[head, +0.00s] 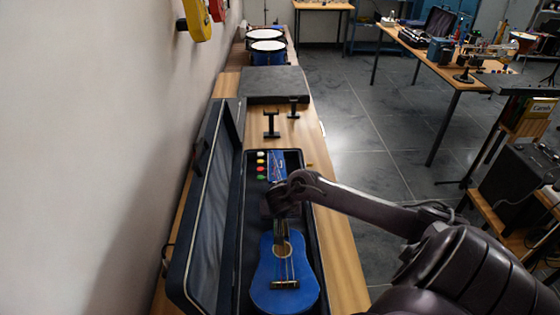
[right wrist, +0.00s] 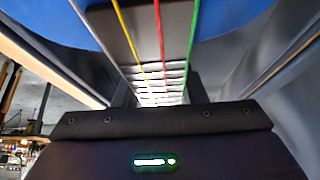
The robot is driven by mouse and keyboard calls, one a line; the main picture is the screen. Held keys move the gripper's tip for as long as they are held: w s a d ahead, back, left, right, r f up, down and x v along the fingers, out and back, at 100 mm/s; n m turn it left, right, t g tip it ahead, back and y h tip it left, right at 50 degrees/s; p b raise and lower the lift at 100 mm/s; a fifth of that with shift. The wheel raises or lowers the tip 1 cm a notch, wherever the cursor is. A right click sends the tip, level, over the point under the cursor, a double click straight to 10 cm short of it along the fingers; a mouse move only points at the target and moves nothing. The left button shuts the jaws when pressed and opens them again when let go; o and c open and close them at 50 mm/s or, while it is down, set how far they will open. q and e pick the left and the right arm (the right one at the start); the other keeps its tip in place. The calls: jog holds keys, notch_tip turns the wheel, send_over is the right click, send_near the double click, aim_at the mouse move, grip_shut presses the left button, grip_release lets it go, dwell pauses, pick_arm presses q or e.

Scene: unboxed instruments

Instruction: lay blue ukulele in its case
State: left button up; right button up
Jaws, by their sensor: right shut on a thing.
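The blue ukulele (head: 284,275) is inside the outline of the open black case (head: 247,225), body toward me and neck pointing away. Whether it rests on the case floor or hangs just above it, I cannot tell. My right gripper (head: 280,214) is shut on the ukulele's neck and hides the upper neck and headstock. In the right wrist view the coloured strings and fretboard (right wrist: 158,72) run between the fingers of the gripper (right wrist: 161,94). The case lid (head: 212,215) stands open on the left, toward the wall. My left gripper is not in view.
The case lies along a narrow wooden bench (head: 340,255) beside the wall. Colourful round items (head: 261,165) sit at its far end. Beyond are black stands (head: 271,124), a closed grey case (head: 274,83) and blue drums (head: 268,52). Open floor (head: 385,130) lies to the right.

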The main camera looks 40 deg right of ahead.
jog(key=shift+f, duration=0.3)
dwell(0.5)
jog(key=o, duration=1.2)
jog(key=shift+c, duration=0.2)
jog(key=p+v, duration=0.3)
jog(key=v, duration=0.4)
jog(key=shift+s+a+r, duration=0.15)
jog(key=shift+r, duration=0.2)
